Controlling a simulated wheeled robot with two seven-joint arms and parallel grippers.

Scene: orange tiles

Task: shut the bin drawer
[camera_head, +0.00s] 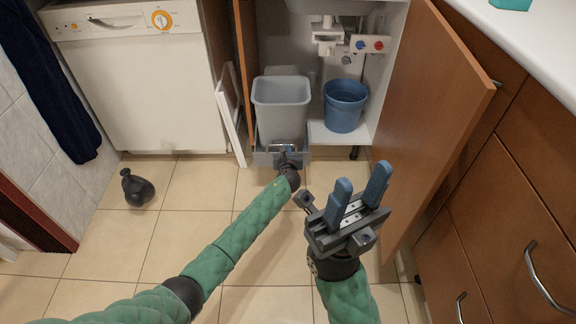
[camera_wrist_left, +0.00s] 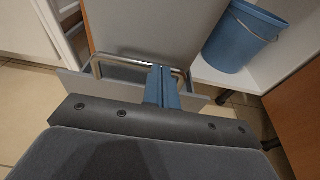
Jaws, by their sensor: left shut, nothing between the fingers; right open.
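The bin drawer (camera_head: 262,158) is a low grey pull-out under the sink, between open cabinet doors. It carries a tall grey bin (camera_head: 281,92) and has a metal handle, which shows in the left wrist view (camera_wrist_left: 112,59). My left gripper (camera_head: 284,152) is at the drawer's front. Its blue fingers (camera_wrist_left: 162,80) are shut together with nothing between them, at the handle; I cannot tell whether they touch it. Its body hides part of the drawer front. My right gripper (camera_head: 361,180) is open and empty, above the floor right of the drawer.
An open wooden door (camera_head: 430,120) stands to the right, beside my right gripper. A blue bucket (camera_head: 345,105) sits on the shelf right of the bin. A white panel (camera_head: 232,115) stands close on the left. A dark object (camera_head: 138,188) lies on the tiled floor.

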